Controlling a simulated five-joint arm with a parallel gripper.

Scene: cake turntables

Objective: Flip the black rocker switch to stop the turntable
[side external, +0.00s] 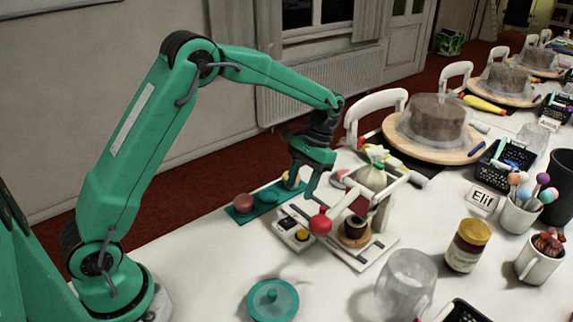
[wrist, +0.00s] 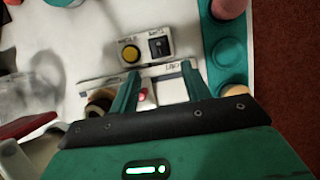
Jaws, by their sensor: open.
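A small white switch box (side external: 294,236) stands on the table below my gripper. It carries a yellow round button (wrist: 130,53) and a black rocker switch (wrist: 159,45), side by side in the wrist view. The rocker also shows small in the side view (side external: 286,224); I cannot tell which way it is tipped. My gripper (wrist: 160,72) is open and empty, its fingertips just short of the box in the wrist picture. In the side view my gripper (side external: 312,190) hangs above and beside the box. A wooden turntable (side external: 400,146) bears a brown cake under a clear cover.
A white frame (side external: 390,242) with a red ball lever (side external: 320,224) stands right beside the box. A teal tray (side external: 268,196) with rounded pieces lies behind it. A teal lidded dish (side external: 272,299), clear container (side external: 405,283) and jar (side external: 467,246) stand nearer the front.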

